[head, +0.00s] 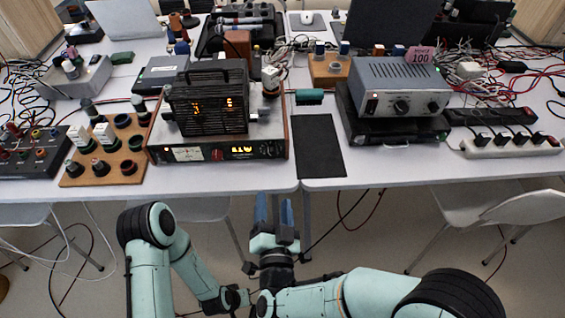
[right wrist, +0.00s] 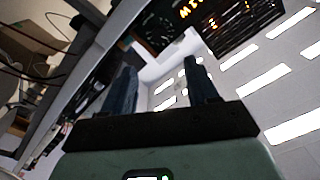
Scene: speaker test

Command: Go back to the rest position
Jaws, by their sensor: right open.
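My right gripper (head: 274,207) is open and empty in front of the table's front edge, fingers pointing towards the table. In the right wrist view its two dark blue fingers (right wrist: 160,72) stand apart with nothing between them. My left arm (head: 190,262) comes down at the lower left and its end reaches close to my right arm. The fingers of my left gripper do not show.
The white tables (head: 315,225) carry a black device with lit digits (head: 207,100), a grey power supply (head: 398,88), a wooden board with knobs (head: 105,150) and a black mat (head: 319,146). White chairs (head: 520,207) and cables lie beyond my arms.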

